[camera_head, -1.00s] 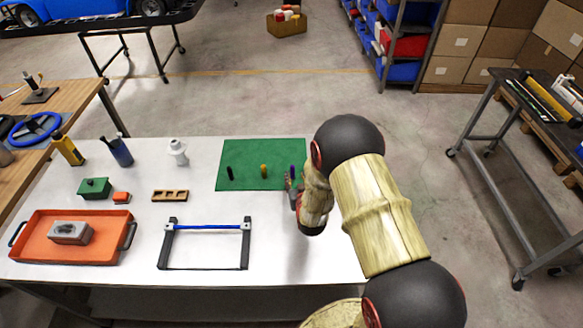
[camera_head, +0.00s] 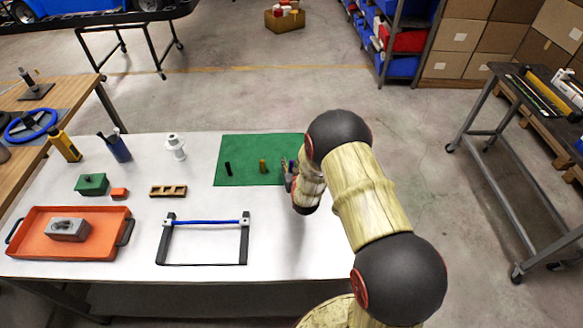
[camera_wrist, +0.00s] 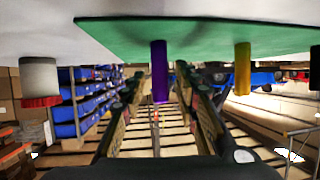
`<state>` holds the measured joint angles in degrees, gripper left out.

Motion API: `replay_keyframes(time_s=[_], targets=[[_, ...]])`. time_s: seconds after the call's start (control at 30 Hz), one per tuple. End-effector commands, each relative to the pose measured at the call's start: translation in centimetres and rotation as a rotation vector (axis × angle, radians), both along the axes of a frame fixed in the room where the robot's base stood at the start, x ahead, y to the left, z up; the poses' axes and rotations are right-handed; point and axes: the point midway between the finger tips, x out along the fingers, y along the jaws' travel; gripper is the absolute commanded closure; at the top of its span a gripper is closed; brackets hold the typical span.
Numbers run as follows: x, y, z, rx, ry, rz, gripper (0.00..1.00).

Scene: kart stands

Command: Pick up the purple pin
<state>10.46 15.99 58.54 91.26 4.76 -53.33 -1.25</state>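The purple pin (camera_wrist: 160,72) stands on the green mat (camera_wrist: 205,38), which the wrist view shows upside down. My gripper (camera_wrist: 158,80) is open, with one finger on each side of the pin and visible gaps between. In the head view my gripper (camera_head: 289,173) is low at the mat's right part. The purple pin is mostly hidden there by the gripper and arm. The mat (camera_head: 240,148) also holds a yellow pin (camera_head: 262,166) and a black pin (camera_head: 228,168), both upright and to the left of my gripper.
The white table also holds a blue-barred frame (camera_head: 205,222), a wooden block with holes (camera_head: 168,191), a green box (camera_head: 92,184), an orange tray (camera_head: 30,245) and a white fitting (camera_head: 176,147). The table is bare between the frame and the mat.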

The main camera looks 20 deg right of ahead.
Motion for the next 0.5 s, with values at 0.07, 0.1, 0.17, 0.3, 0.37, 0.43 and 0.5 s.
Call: replay_keyframes(time_s=[0.07, 0.1, 0.17, 0.3, 0.37, 0.43, 0.5], targets=[[-0.01, 0.00, 0.00, 0.000, 0.000, 0.000, 0.76], [-0.01, 0.00, 0.00, 0.000, 0.000, 0.000, 0.78], [-0.01, 0.01, 0.00, 0.000, 0.000, 0.000, 0.81], [-0.02, 0.01, 0.01, 0.000, 0.000, 0.000, 0.89], [-0.02, 0.01, 0.01, 0.000, 0.000, 0.000, 0.93], [-0.02, 0.01, 0.01, 0.000, 0.000, 0.000, 0.97], [-0.02, 0.01, 0.01, 0.000, 0.000, 0.000, 1.00]])
